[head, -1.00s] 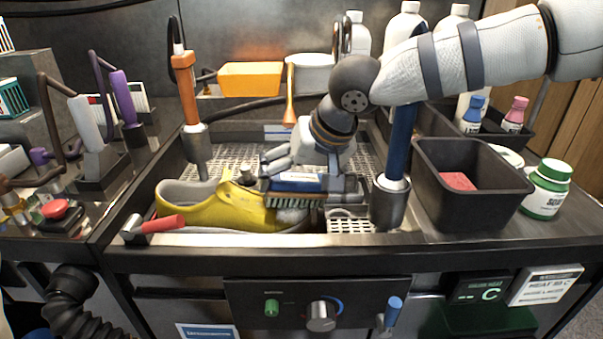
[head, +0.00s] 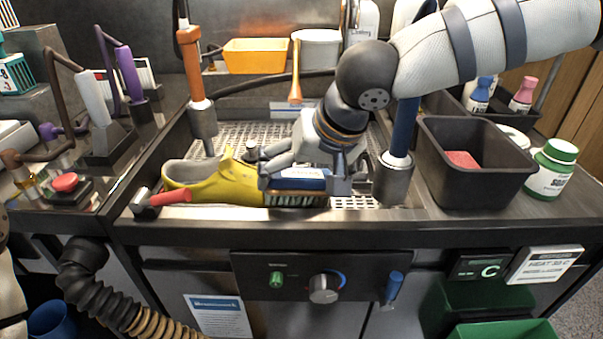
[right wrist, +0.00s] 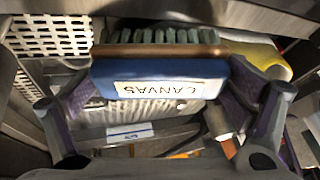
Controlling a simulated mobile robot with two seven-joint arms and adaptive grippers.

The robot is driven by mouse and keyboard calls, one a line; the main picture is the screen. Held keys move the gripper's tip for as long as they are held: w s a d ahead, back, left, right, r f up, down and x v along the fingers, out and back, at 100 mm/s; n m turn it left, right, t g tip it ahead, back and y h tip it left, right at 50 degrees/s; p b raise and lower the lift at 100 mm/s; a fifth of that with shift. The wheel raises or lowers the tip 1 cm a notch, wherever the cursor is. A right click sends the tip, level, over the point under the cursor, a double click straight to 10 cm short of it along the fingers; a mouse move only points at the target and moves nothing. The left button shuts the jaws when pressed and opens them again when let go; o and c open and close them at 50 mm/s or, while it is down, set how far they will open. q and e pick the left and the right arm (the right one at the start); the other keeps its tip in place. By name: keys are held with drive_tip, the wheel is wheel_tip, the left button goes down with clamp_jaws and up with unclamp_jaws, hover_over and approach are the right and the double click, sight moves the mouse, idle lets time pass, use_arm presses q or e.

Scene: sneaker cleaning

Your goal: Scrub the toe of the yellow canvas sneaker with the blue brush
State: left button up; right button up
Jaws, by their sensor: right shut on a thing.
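The yellow canvas sneaker (head: 217,184) lies on its sole in the sink, its heel opening to the left. Its toe is mostly hidden behind the brush in the head view. My right gripper (head: 305,180) is shut on the blue brush (head: 298,179), whose bristles point down at the toe end. In the right wrist view the brush (right wrist: 160,80) shows a "CANVAS" label between the fingers, and part of the yellow sneaker (right wrist: 255,52) shows behind the bristles. I cannot tell whether the bristles touch the toe. My left gripper is not in view.
A red-handled tool (head: 165,198) lies at the sink's front edge, left of the sneaker. Upright posts with an orange handle (head: 194,80) and a blue handle (head: 403,125) flank the sink. A black bin (head: 472,180) with a red block stands at right.

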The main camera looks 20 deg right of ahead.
drive_tip(key=shift+s+d+r, duration=0.1)
drive_tip(key=shift+d+r, duration=0.15)
drive_tip(key=shift+r, duration=0.7)
drive_tip(key=shift+s+d+r, duration=0.1)
drive_tip(key=shift+d+r, duration=0.1)
drive_tip(key=shift+r, duration=0.8)
drive_tip(key=shift+s+d+r, duration=0.1)
drive_tip(key=shift+d+r, duration=0.15)
drive_tip(key=shift+r, duration=0.7)
drive_tip(key=shift+r, duration=0.1)
drive_tip(key=shift+d+r, duration=0.15)
drive_tip(key=shift+r, duration=0.55)
drive_tip(key=shift+d+r, duration=0.15)
drive_tip(key=shift+r, duration=0.55)
drive_tip(key=shift+f, duration=0.1)
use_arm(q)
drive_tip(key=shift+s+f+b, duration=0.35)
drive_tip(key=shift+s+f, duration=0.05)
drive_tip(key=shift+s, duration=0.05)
use_arm(e)
drive_tip(key=shift+w+a+f, duration=0.15)
drive_tip(key=shift+w+f, duration=0.1)
drive_tip(key=shift+f, duration=0.85)
drive_tip(key=shift+w+a+f, duration=0.1)
drive_tip(key=shift+w+f, duration=0.15)
drive_tip(key=shift+f, duration=0.85)
drive_tip(key=shift+w+a+f, duration=0.15)
drive_tip(key=shift+w+f, duration=0.1)
drive_tip(key=shift+f, duration=0.85)
